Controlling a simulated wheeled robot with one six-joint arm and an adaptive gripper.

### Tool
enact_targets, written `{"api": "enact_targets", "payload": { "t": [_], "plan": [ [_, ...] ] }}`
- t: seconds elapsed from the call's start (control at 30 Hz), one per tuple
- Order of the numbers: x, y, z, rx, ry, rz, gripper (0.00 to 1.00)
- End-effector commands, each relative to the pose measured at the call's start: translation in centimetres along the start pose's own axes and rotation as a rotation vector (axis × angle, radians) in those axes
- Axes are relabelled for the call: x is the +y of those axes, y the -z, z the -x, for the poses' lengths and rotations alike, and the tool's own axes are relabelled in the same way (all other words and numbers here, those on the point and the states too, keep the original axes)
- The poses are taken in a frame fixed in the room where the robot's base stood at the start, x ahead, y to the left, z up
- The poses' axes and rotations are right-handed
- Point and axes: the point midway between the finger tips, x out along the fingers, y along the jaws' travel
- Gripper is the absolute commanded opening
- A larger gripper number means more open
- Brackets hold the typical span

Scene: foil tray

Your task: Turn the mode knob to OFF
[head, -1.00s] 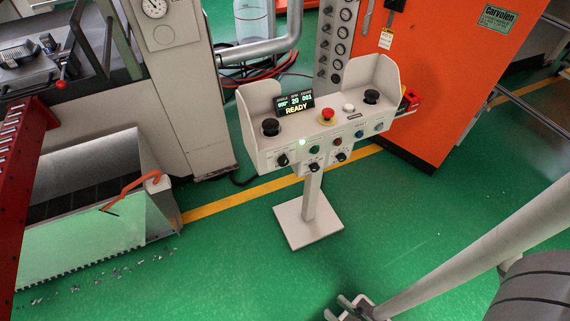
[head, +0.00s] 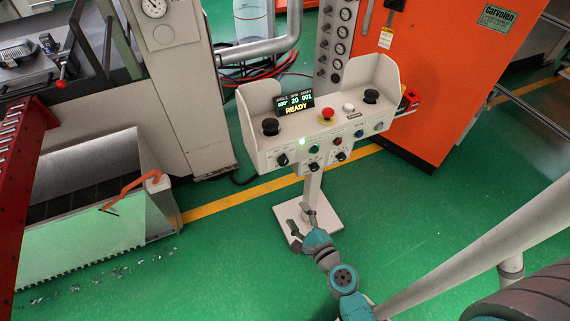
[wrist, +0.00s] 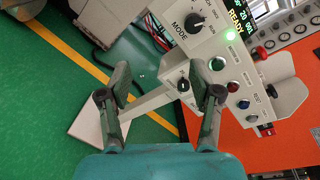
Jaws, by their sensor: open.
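The mode knob (wrist: 195,22) is black with a pale pointer mark, beside the word MODE on the console front in the wrist view. In the head view it is the leftmost black knob (head: 283,159) on the front of the control console (head: 263,145). Its exact setting is too small to read. My gripper (head: 301,217) is open and empty, low in front of the console's foot and below the knob. In the wrist view my gripper's two fingers (wrist: 162,82) are spread apart, and the mode knob lies beyond them, up and to the right, untouched.
Another black knob (wrist: 183,86) is close to the right finger in the wrist view. The console also carries a red emergency button (head: 327,115), a lit green lamp (head: 302,142) and a READY display (head: 295,104). Green floor (head: 230,255) is clear around the pedestal base (head: 325,214).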

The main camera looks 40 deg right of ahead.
Motion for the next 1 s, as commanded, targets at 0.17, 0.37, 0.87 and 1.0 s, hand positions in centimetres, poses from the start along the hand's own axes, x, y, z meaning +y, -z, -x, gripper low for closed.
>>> {"api": "enact_targets", "payload": {
  "t": [0.17,0.37,0.87,1.0],
  "plan": [
    [-3.6,0.8,-4.8,-0.052,0.07,-0.299,0.64],
    [-5.4,1.2,-6.7,-0.087,0.098,-0.44,0.64],
    [-6.3,0.6,-13.4,-0.091,0.099,-0.446,0.64],
    [-6.5,0.5,-15.4,-0.09,0.098,-0.446,0.64]
  ]
}}
